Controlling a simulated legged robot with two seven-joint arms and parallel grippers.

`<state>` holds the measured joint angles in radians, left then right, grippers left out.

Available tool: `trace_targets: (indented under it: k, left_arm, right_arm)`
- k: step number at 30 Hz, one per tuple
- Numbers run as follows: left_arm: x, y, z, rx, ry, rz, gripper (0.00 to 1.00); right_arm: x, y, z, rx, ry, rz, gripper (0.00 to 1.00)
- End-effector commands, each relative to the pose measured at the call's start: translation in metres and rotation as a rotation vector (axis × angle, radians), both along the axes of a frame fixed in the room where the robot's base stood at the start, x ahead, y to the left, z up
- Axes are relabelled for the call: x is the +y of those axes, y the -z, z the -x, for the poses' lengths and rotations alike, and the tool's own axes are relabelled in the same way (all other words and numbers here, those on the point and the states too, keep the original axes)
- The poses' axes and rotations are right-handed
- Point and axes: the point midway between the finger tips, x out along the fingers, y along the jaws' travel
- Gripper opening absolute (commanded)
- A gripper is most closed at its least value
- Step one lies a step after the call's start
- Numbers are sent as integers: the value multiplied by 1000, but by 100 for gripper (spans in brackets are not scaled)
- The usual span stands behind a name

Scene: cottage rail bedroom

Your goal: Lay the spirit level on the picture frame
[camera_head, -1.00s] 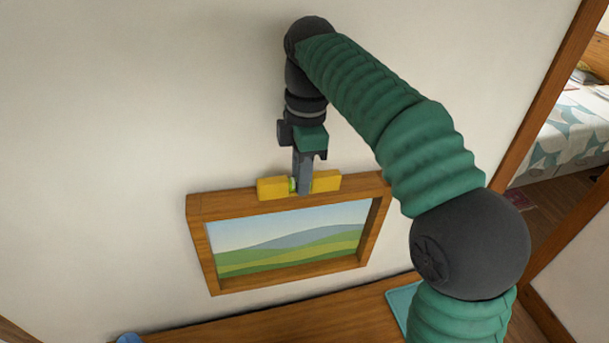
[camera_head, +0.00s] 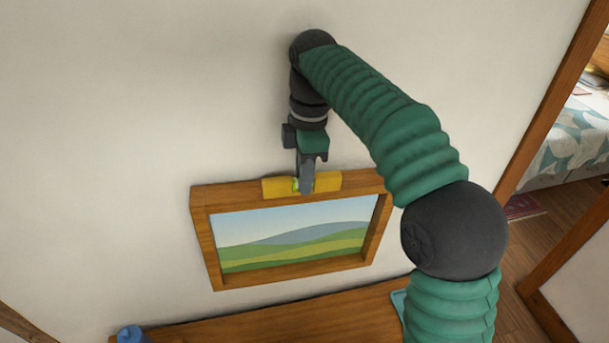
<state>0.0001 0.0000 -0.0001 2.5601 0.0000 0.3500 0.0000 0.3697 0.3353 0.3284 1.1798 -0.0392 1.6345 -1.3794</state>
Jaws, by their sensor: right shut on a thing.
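The yellow spirit level (camera_head: 326,182) is at the top edge of the wooden picture frame (camera_head: 204,238), which hangs on the wall and shows green hills. My right gripper (camera_head: 305,190) is shut on the middle of the level, hiding part of it and of its green vial. The level lies roughly along the frame's top bar; I cannot tell whether it touches the bar or is just above it. My right arm comes in from the lower right and hides part of the frame's right side. My left gripper is not in view.
A wooden surface (camera_head: 290,318) runs below the frame. A blue object (camera_head: 131,334) stands at its left end, and a teal flat item (camera_head: 398,302) is partly behind my arm. A doorway at right opens to a bed (camera_head: 572,143). The wall left of the frame is clear.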

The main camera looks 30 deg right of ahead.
Motion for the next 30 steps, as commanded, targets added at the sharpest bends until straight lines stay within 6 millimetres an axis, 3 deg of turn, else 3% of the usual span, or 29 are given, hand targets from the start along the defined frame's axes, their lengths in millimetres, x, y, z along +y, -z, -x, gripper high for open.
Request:
trace_targets:
  k: [1,2,8,19,30]
  left_arm:
    - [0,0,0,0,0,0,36]
    - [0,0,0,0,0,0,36]
    - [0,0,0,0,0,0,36]
    - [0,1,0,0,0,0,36]
    - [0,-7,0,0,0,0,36]
  right_arm:
    - [0,0,0,0,0,0,0]
    - [0,0,0,0,0,0,21]
    - [0,-1,1,-1,0,0,45]
    - [-1,-8,-1,-2,0,0,45]
    - [-8,-70,0,-1,0,-2,45]
